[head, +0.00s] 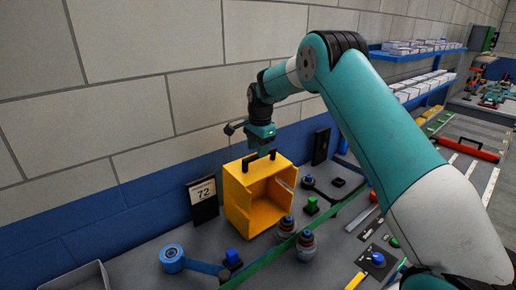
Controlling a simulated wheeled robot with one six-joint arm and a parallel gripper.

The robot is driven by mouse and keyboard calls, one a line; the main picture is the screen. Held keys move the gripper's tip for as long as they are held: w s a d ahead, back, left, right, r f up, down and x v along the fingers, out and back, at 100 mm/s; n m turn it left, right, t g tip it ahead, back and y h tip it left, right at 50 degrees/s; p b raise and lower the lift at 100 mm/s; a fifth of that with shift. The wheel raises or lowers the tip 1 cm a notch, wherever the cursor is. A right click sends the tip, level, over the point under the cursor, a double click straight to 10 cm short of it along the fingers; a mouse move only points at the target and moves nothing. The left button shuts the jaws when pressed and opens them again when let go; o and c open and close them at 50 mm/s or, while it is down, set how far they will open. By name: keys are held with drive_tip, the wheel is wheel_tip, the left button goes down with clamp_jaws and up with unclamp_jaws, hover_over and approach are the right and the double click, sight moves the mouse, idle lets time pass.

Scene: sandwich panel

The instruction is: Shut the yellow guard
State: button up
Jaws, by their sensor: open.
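The yellow guard (241,201) is a box-shaped cover standing on the grey panel near the wall. Its hollow side faces front right, so I see into it. A black handle (249,161) is on its top edge. My gripper (262,154) is open and points down just above the guard's top, close to the handle. I cannot tell whether the fingers touch the handle or the guard. Whatever lies behind the guard is hidden.
A card marked 72 (203,193) stands left of the guard. A blue round part (172,257) with an arm lies at front left. A grey tray (80,277) is at lower left.

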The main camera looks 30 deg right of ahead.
drive_tip(key=shift+w+f, duration=0.1)
drive_tip(key=shift+f, duration=0.75)
drive_tip(key=shift+c, duration=0.4)
clamp_jaws()
